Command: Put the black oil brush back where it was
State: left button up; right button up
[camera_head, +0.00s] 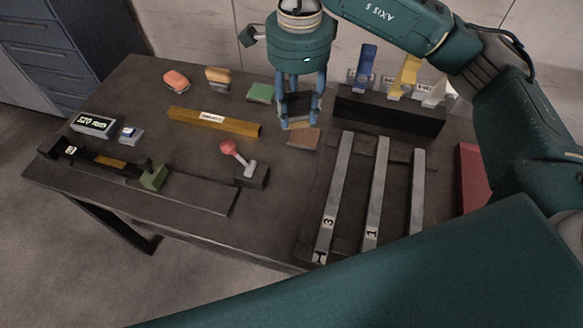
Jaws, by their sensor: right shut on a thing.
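My right gripper (299,119) points down over the back middle of the table. It is shut on a dark block with a tan lower edge, which looks like the black oil brush (298,104). The fingers hide its sides. A flat brown pad (304,138) lies on the table just below and right of the brush; I cannot tell whether they touch. My left gripper is not in view.
A black rack (390,112) with blue, yellow and white-handled tools stands right of the gripper. A green pad (260,92), a yellow bar (214,122) and a red-knobbed lever (250,175) lie left. Several grey rails (376,195) fill the right front.

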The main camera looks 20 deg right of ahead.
jog(key=m, duration=0.1)
jog(key=w+m, duration=0.1)
jog(key=m, duration=0.1)
jog(key=shift+w+a+r+m, duration=0.2)
jog(key=shift+w+a+m, duration=0.1)
jog(key=shift+a, duration=0.1)
jog(key=shift+w+a+m, duration=0.1)
jog(key=shift+m, duration=0.5)
jog(key=shift+f, duration=0.1)
notch_tip(320, 180, down, 14)
jog(key=p, duration=0.2)
jog(key=shift+f+m, duration=0.15)
jog(key=shift+m, duration=0.15)
notch_tip(320, 180, down, 5)
jog(key=shift+f+p, duration=0.1)
jog(key=shift+p, duration=0.5)
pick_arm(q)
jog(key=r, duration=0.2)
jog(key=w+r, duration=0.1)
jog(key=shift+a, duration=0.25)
pick_arm(e)
jog(key=shift+f, duration=0.1)
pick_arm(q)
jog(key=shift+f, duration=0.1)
